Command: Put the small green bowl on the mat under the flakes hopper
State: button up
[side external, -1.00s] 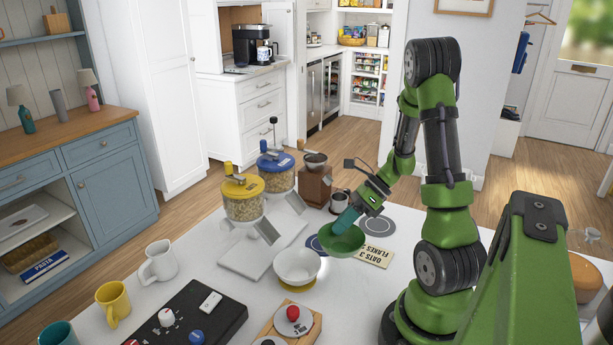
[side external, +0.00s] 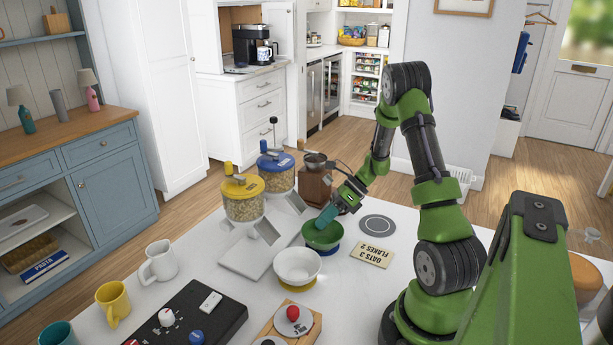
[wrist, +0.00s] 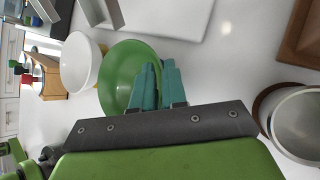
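The small green bowl (side external: 321,238) is at the blue mat (side external: 326,253), whose edge shows below it. I cannot tell whether the bowl touches the mat. My gripper (side external: 326,218) has its teal fingers pinched on the bowl's rim; in the wrist view the fingers (wrist: 160,88) straddle the rim of the green bowl (wrist: 119,72). A blue-lidded hopper (side external: 277,180) and a yellow-lidded hopper (side external: 243,203) stand behind, left of the bowl, each with a grey chute. I cannot read which hopper holds flakes. A card (side external: 372,256) reads "OATS 3 FLAKES 2".
A white bowl (side external: 297,267) stands on a yellow mat close to the green bowl. A wooden grinder (side external: 314,186) stands just behind my gripper. A grey round mat (side external: 377,225) to the right is empty. Mugs and a black control panel (side external: 190,322) are at the front left.

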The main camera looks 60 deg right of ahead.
jog(key=o, duration=0.4)
jog(key=v, duration=1.2)
notch_tip(320, 180, up, 6)
jog(key=n+g+h, duration=0.1)
jog(key=n+g, duration=0.1)
jog(key=n, duration=0.5)
send_over(326, 239)
jog(key=a+r+n+h, duration=0.2)
jog(key=a+r+n, duration=0.2)
jog(key=a+n, duration=0.35)
jog(key=s+a+r+n+t, duration=0.1)
jog(key=s+a+n, duration=0.1)
jog(key=a+n, duration=0.2)
jog(key=s+a+r+n+t+h, duration=0.1)
jog(key=s+a+r+n, duration=0.1)
jog(key=a+n, duration=0.3)
jog(key=s+a+r+n+t+h, duration=0.1)
jog(key=s+a+n, duration=0.1)
jog(key=a+n, duration=0.3)
jog(key=shift+a+r, duration=0.1)
jog(key=shift+r, duration=0.05)
jog(key=shift+w, duration=0.1)
